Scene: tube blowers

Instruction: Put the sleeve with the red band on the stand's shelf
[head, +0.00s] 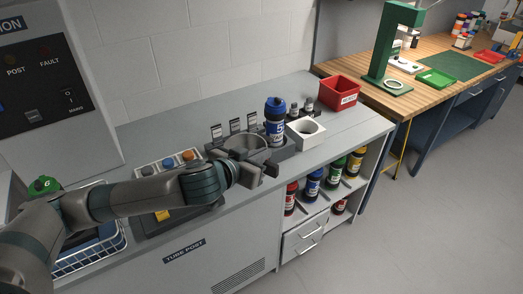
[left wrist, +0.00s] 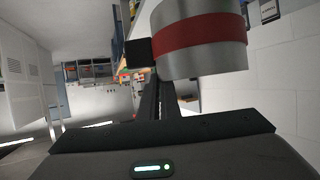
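A grey sleeve with a red band (left wrist: 200,38) fills the upper right of the left wrist view, close to the camera. It covers part of the dark fingers of my left gripper (left wrist: 158,92). In the head view the left gripper (head: 260,173) is at the front of the post on the bench. A grey, open-topped round piece (head: 245,143) shows right behind it; no red band is visible there. I cannot tell whether the fingers are closed on the sleeve. My right gripper is out of view.
A blue container (head: 275,125) stands beside the post, with a white block with a round hole (head: 305,133) to its right. A red bin (head: 339,92) sits farther back. Coloured containers fill the shelves (head: 313,198) below. Bare bench top (head: 350,125) lies to the right.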

